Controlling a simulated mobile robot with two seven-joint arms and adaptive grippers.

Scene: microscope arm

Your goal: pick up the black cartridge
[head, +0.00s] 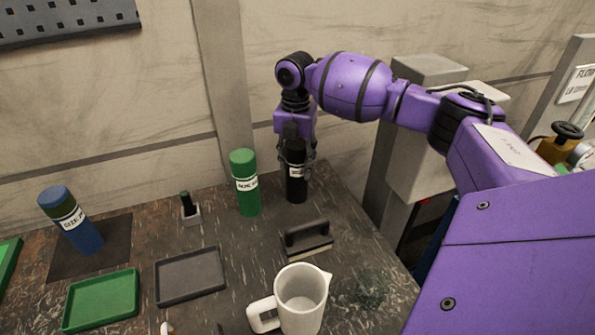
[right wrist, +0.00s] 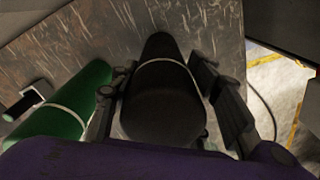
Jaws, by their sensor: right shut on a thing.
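The black cartridge (head: 297,187) stands upright on the table near its back right edge in the head view, with a white label on its side. My right gripper (head: 296,160) comes down from above and is shut around its upper part. In the right wrist view the black cartridge (right wrist: 165,100) lies between the two fingers of the right gripper (right wrist: 163,90), with a pale band around it. I cannot tell whether its base touches the table. My left gripper is not in view.
A green cartridge (head: 245,185) stands close to the left of the black one. A black-handled block (head: 306,240) and a white jug (head: 300,300) are in front. Further left are a dark tray (head: 190,275), a green tray (head: 100,301) and a blue cartridge (head: 75,225).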

